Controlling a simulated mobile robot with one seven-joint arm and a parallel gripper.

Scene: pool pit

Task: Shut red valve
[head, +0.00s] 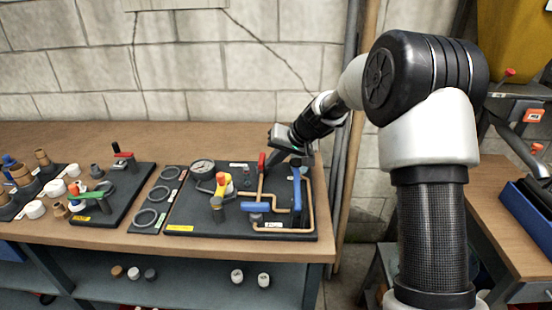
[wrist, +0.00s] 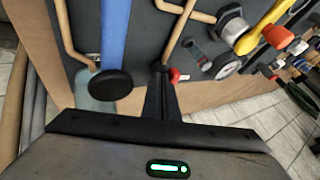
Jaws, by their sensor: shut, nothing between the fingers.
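A red valve handle (head: 262,162) stands upright on copper piping at the back of the dark board (head: 190,222). A small red part, apparently this handle, shows in the wrist view (wrist: 176,76), just right of my fingertips. My gripper (head: 282,156) is at the board's back right, just right of the red handle. In the wrist view my gripper (wrist: 162,70) has its fingers together with nothing between them. They are close beside the red part; I cannot tell whether they touch it. Most of the red valve's body is hidden or too small to make out.
Another board (head: 118,205) at left has red and green levers. A stone wall (head: 180,60) stands behind.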

